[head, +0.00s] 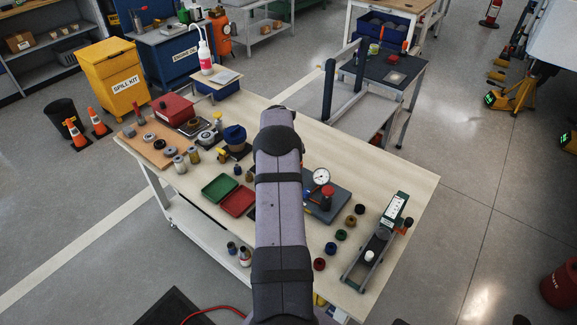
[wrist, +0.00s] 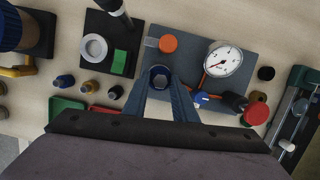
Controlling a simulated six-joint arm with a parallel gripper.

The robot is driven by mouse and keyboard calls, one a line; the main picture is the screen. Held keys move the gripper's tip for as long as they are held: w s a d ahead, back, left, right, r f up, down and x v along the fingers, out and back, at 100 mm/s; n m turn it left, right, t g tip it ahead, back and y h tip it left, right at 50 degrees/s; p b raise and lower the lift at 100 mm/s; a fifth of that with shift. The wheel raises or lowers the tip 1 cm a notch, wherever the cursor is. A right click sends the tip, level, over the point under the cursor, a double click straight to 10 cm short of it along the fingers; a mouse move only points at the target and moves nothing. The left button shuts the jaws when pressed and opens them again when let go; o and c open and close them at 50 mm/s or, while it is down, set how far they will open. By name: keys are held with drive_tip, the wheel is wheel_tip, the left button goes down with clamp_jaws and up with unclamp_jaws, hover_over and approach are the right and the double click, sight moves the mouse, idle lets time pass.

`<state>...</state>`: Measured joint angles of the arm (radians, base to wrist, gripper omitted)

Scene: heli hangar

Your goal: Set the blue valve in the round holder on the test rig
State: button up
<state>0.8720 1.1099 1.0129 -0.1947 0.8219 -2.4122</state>
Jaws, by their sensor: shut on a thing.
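The test rig is a grey plate (wrist: 195,62) with a dial gauge (wrist: 222,62), an orange knob (wrist: 168,43) and a red knob (wrist: 255,113). In the head view its plate (head: 338,202) shows right of my arm. My gripper (wrist: 161,84) is over the plate's left part in the wrist view, its fingers shut on the blue valve (wrist: 161,73), whose dark blue ring-like top shows between the fingertips. The round holder is not clearly seen; I cannot tell whether the valve is above it or in it. My arm hides the gripper in the head view.
Left of the rig stand a black base with a pale ring (wrist: 94,47) and several small fittings (wrist: 90,87). Green (head: 220,187) and red (head: 238,201) trays lie left of my arm. Dark caps (head: 341,235) and a lever fixture (head: 377,245) stand right.

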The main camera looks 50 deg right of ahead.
drive_tip(key=shift+a+b+x, duration=0.25)
drive_tip(key=shift+b+x, duration=0.4)
drive_tip(key=shift+x, duration=0.4)
idle(0.7)
drive_tip(key=o, duration=1.1)
drive_tip(key=shift+f, duration=0.1)
drive_tip(key=shift+o, duration=0.2)
drive_tip(key=shift+d+r+p+v, duration=0.1)
drive_tip(key=shift+d+p+v, duration=0.2)
drive_tip(key=shift+p+v, duration=0.7)
drive_tip(key=shift+d+r+p+v, duration=0.1)
drive_tip(key=shift+d+p+v, duration=0.15)
drive_tip(key=shift+p+v, duration=0.75)
drive_tip(key=shift+d+p+v, duration=0.3)
drive_tip(key=shift+p+v, duration=0.25)
drive_tip(key=shift+v, duration=0.9)
drive_tip(key=shift+w, duration=0.1)
